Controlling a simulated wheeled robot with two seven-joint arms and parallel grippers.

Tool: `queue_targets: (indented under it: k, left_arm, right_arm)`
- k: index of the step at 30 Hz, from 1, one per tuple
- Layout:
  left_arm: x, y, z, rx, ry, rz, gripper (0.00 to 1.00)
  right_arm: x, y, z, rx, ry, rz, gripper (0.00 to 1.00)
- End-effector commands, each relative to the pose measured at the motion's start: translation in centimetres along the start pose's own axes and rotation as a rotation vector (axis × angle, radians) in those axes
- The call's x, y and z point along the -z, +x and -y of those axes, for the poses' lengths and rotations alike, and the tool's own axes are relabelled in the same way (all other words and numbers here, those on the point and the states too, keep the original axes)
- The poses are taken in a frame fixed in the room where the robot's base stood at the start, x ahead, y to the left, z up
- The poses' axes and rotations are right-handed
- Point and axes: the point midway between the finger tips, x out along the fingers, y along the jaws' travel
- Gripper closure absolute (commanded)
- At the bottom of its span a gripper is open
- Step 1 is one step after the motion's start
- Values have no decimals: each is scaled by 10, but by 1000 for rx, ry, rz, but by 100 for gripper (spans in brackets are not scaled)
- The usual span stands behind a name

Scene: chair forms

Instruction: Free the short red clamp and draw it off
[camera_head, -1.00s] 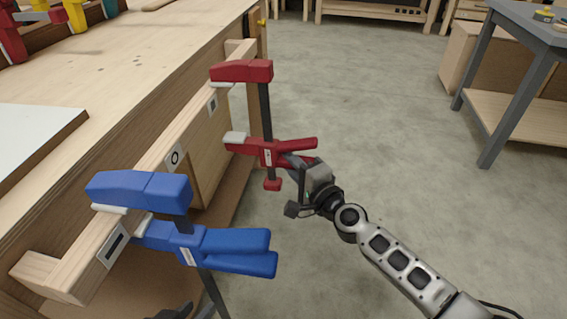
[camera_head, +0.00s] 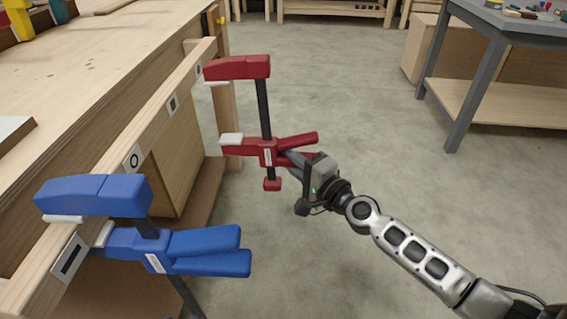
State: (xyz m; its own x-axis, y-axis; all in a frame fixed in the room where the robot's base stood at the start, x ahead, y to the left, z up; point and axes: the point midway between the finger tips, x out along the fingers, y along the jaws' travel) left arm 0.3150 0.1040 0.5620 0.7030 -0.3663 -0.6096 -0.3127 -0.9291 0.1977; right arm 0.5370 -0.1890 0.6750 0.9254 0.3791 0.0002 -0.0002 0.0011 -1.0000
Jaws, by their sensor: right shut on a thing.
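The short red clamp (camera_head: 267,152) hangs upright right of the wooden rail (camera_head: 150,133). Its upper jaw and both pale pads show to the right of the rail's edge, with a gap in the picture, so it looks clear of the rail. My right gripper (camera_head: 292,160) is shut on the clamp's handle, on the lower red lever; the fingertips are partly hidden by the levers. The clamp's jaws stand apart with nothing between them. My left gripper is not in view.
A larger blue clamp (camera_head: 205,250) sits on the near end of the rail. A wooden post (camera_head: 226,125) stands behind the red clamp. The workbench (camera_head: 110,60) fills the left. A grey table (camera_head: 510,25) stands far right. Open concrete floor (camera_head: 350,90) lies between.

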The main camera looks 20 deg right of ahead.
Motion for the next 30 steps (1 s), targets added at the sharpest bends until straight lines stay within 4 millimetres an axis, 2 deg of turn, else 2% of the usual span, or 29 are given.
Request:
queue_targets:
  k: [15, 30]
  left_arm:
    - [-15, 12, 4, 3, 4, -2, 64]
    - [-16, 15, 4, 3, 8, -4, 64]
  right_arm:
    - [24, -23, 0, 4, 1, -1, 100]
    - [25, -24, -2, 5, 1, -1, 100]
